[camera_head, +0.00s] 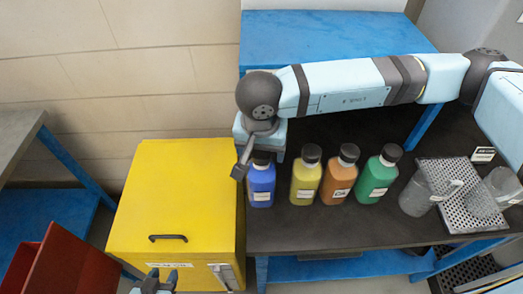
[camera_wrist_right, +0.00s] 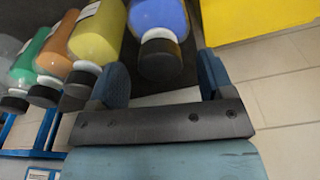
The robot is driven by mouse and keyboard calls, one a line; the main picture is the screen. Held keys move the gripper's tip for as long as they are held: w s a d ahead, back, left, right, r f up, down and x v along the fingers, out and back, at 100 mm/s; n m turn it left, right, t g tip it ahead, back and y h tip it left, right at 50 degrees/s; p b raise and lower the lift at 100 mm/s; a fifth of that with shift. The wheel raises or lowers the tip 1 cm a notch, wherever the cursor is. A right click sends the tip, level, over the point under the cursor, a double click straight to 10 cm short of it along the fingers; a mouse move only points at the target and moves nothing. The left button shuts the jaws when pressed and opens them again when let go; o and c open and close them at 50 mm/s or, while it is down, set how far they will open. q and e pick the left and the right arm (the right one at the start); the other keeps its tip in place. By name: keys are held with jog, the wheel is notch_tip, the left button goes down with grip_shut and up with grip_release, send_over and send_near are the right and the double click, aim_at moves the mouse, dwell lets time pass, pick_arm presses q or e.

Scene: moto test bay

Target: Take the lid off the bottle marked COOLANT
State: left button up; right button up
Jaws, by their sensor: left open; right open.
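Four capped bottles stand in a row on the dark bench: blue (camera_head: 261,186), yellow (camera_head: 305,180), orange (camera_head: 339,180) and green (camera_head: 379,178). Each has a black lid and a white label. The labels are too small to read, so I cannot tell which says COOLANT. My right gripper (camera_head: 240,171) is open and empty beside the blue bottle's top, partly covering its lid. In the right wrist view, the blue bottle's black lid (camera_wrist_right: 160,61) lies between the lines of the two open fingers (camera_wrist_right: 160,76); I see no contact. My left gripper (camera_head: 160,281) is open at the bottom edge.
A yellow cabinet (camera_head: 180,200) stands directly left of the bench (camera_head: 300,232). Clear mugs (camera_head: 415,195) and a perforated metal tray (camera_head: 460,188) are right of the green bottle. A red bin (camera_head: 50,262) is at lower left. My right arm spans above the bench's back.

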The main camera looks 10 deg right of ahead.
jog(key=shift+f, duration=0.35)
jog(key=c, duration=1)
jog(key=shift+r, duration=0.1)
